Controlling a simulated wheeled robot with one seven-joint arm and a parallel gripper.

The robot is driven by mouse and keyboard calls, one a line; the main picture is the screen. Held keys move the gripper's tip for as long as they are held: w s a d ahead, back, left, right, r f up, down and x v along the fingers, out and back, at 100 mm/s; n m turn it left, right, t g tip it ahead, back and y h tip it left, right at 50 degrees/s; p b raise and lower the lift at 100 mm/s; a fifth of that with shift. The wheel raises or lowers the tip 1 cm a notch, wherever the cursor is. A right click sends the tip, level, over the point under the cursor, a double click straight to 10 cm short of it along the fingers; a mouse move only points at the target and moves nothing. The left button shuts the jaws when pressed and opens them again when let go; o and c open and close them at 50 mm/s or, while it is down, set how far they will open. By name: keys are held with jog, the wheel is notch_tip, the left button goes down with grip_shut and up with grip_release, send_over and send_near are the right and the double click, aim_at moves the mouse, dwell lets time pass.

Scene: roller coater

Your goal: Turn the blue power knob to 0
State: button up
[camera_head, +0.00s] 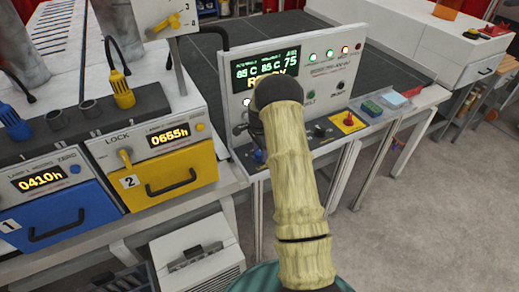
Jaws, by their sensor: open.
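A small blue knob (259,156) sits low on the left of the grey control panel (238,99), just left of my arm. Its pointer and markings are too small to read. My arm reaches up in front of the panel and covers its middle. My gripper (254,122) shows only as a dark part beside the arm's dark end, above the blue knob. It appears apart from the knob, and its fingers are mostly hidden. Nothing is seen held in it.
The panel has a lit display (264,67), several lit buttons, a black knob (322,130) and a red knob on a yellow plate (348,120). A yellow drawer (155,192) and a blue drawer (62,231) stand at left. Open floor (440,220) lies at right.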

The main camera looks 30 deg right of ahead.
jog(key=shift+w, duration=0.1)
jog(key=c, duration=1)
